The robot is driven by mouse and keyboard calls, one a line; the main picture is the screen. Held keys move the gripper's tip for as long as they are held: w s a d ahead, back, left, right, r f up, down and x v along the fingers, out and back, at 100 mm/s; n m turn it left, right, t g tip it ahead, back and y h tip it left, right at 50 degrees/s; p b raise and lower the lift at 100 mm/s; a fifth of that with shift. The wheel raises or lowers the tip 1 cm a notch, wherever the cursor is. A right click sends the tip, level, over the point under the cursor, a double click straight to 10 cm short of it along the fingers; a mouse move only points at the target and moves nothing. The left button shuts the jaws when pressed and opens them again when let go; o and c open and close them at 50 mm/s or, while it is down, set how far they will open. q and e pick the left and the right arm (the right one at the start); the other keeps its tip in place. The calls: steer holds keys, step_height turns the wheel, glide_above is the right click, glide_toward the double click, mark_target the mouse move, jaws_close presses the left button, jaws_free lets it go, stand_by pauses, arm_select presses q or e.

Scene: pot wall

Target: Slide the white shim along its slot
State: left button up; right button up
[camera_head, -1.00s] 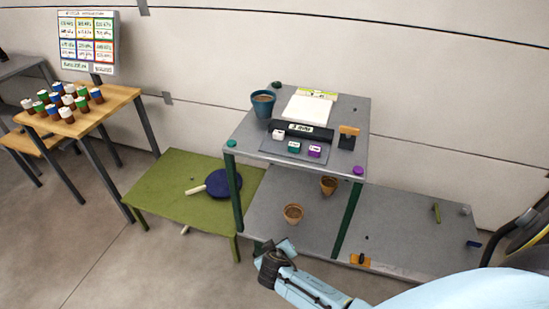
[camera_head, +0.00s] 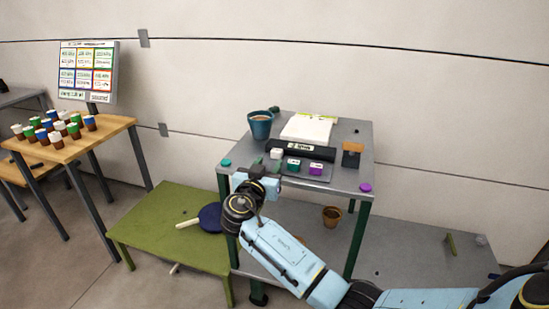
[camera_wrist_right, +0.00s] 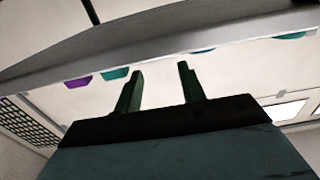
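The white shim (camera_head: 277,153) is a small white block at the left end of a row on the dark slotted board (camera_head: 262,162) on the grey table's top. The green shim (camera_head: 293,163) and the purple shim (camera_head: 315,168) sit to its right. My right gripper (camera_head: 266,164) is at the table's front edge, just in front of and left of the white shim, apparently not holding it. In the right wrist view its two fingers (camera_wrist_right: 158,80) stand apart with nothing between them. The white shim cannot be made out there. My left gripper is not in view.
An orange-topped block (camera_head: 352,152) is at right. A teal knob (camera_head: 226,163) and a purple knob (camera_head: 365,187) mark the front corners.

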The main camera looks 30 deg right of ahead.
mark_target(276, 153)
steer(key=b+x, duration=0.1)
steer(key=x, duration=0.5)
steer(key=shift+w+d, duration=0.1)
steer(key=shift+d, duration=0.05)
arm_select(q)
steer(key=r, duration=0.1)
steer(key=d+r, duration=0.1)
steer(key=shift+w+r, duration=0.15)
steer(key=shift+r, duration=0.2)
